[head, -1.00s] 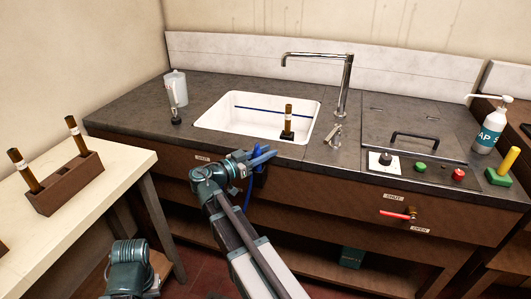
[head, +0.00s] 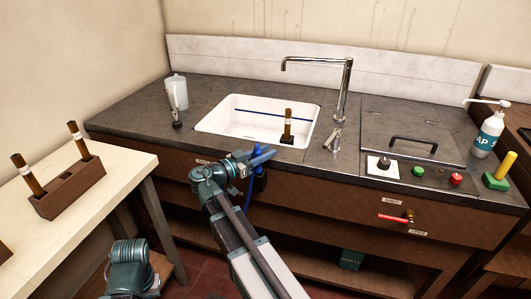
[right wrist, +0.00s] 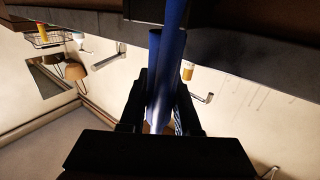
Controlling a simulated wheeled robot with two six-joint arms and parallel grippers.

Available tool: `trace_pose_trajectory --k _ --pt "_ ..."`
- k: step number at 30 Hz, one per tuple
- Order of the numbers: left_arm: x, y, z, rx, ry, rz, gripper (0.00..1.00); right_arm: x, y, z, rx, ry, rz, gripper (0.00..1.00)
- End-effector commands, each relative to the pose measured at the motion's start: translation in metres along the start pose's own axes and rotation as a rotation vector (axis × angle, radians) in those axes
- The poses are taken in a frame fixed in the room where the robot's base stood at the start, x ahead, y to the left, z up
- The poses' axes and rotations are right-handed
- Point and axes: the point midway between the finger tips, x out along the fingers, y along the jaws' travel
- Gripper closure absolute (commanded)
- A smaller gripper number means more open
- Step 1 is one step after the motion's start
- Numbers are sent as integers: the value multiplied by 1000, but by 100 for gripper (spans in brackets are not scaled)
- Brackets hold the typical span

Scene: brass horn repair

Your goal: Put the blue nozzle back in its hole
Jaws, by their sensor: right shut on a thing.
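My right gripper (head: 262,158) is in front of the counter's front edge, below the sink, in the head view. It is shut on the blue nozzle (head: 257,153). In the right wrist view the blue nozzle (right wrist: 168,75) shows as a long blue tube between the dark jaws (right wrist: 160,110). A dark holder-like piece (head: 260,181) shows just below the nozzle, against the cabinet front. I cannot tell whether the nozzle is in a hole or apart from it; the hole is not clearly visible. Part of my left arm shows at the bottom left, but its gripper does not.
The white sink (head: 215,125) holds a brown-handled tool (head: 287,125). A tap (head: 345,85) stands behind it, and a jug (head: 177,90) at its left. A red-handled valve (head: 395,219) sticks out of the cabinet front. The pale bench (head: 115,175) at the left bears a wooden rack (head: 70,192).

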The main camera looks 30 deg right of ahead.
Motion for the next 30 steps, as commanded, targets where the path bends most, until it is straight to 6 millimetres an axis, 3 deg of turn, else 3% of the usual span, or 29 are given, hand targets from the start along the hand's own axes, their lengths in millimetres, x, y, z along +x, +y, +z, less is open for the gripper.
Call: trace_pose_trajectory --k 10,30 --pt "-14 -1 1 0 0 0 100 0 0 -15 0 0 0 100" --pt "-14 -1 1 0 0 0 100 0 0 -14 0 0 0 100"
